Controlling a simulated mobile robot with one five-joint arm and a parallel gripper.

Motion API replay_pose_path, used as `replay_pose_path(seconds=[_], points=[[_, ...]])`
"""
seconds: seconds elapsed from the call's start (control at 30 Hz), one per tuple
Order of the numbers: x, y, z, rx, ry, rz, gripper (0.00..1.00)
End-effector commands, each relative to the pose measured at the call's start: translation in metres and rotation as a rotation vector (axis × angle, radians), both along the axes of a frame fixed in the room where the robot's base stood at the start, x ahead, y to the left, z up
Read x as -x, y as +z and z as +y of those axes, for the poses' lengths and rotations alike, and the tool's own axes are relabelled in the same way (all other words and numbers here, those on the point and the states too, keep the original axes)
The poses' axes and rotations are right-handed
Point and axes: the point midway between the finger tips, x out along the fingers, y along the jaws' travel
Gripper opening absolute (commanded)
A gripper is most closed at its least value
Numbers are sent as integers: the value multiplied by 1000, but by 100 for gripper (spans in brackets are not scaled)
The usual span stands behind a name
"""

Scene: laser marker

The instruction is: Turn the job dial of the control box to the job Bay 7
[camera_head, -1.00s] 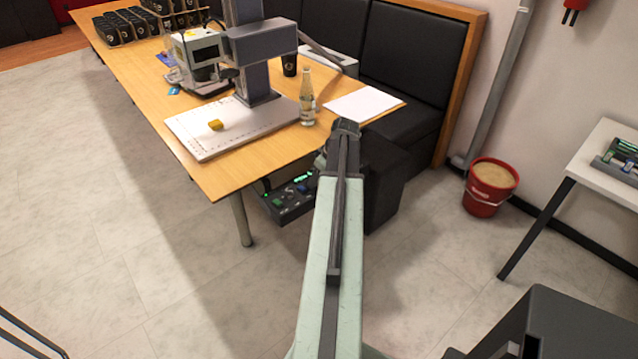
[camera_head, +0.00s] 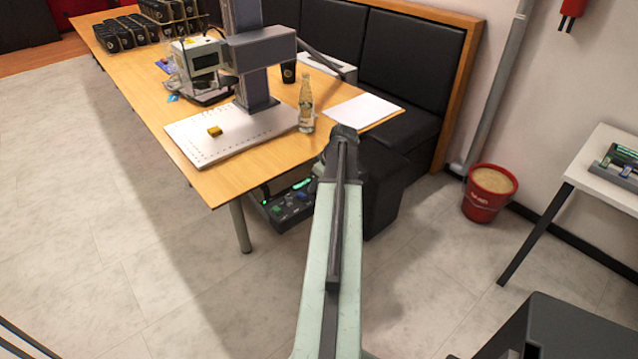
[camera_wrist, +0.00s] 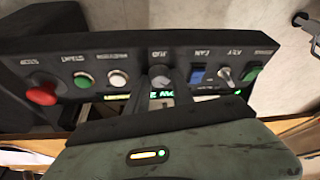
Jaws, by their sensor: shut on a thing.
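The dark control box (camera_wrist: 60,53) hangs under the table's front edge and fills the upper half of the wrist view, its labels upside down. In the head view the box (camera_head: 275,214) shows partly, left of my arm. My gripper (camera_wrist: 160,84) is shut on the job dial (camera_wrist: 158,71) in the middle of the panel, and the fingers hide most of the dial. A green-lit display behind my gripper is partly covered; its text cannot be read in full.
The table (camera_head: 225,185) is above. A red bucket (camera_head: 489,205) stands right, on clear floor.

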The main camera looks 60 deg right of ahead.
Motion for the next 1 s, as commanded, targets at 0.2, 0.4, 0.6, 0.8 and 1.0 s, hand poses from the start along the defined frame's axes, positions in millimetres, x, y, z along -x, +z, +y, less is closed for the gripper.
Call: replay_pose_path(seconds=[0.2,0.4,0.6,0.8,1.0], points=[[0,0,0,1,-43,-2,0],[0,0,2,1,-140,-1,0],[0,0,2,0,-279,-2,0],[-1,0,2,1,-393,-3,0],[-1,0,2,0,-465,-3,0]])
